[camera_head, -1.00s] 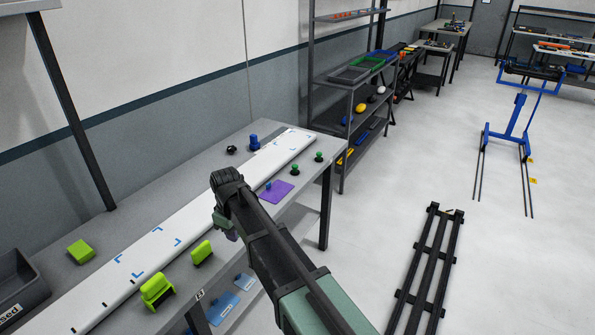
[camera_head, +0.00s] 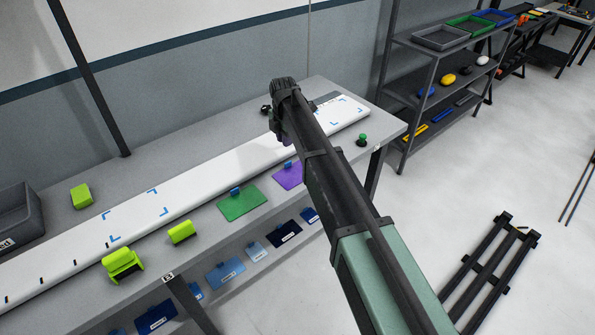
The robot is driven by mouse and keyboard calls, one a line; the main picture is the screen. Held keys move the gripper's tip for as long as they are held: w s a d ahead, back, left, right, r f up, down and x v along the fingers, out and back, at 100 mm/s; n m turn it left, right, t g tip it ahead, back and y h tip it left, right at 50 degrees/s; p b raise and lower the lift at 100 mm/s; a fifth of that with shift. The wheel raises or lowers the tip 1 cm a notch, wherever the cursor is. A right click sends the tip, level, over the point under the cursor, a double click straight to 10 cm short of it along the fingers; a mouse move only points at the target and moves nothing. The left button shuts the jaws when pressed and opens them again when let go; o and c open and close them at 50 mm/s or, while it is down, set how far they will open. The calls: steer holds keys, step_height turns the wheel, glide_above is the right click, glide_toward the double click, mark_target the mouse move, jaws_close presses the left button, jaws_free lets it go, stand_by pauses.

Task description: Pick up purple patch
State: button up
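The purple patch (camera_head: 288,176) lies flat on the grey table near its front edge, just right of a green patch (camera_head: 242,204). A small blue piece stands at its back edge, and my arm hides its right side. My gripper (camera_head: 279,138) is at the end of the arm, above the far part of the white board, up and behind the purple patch in the picture. Its fingers are mostly hidden behind the wrist, so I cannot tell whether they are open or shut.
The long white board (camera_head: 190,187) with blue corner marks runs along the table. Lime-green tools (camera_head: 122,265) stand at the front left. A green-knobbed piece (camera_head: 362,140) is at the right end. A lower shelf holds several blue patches (camera_head: 226,273). A dark bin (camera_head: 18,215) is at far left.

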mark_target(287, 163)
steer(key=f+b, duration=1.1)
steer(key=shift+d+f, duration=0.15)
steer(key=shift+d, duration=0.05)
steer(key=shift+r, duration=0.2)
jaws_close()
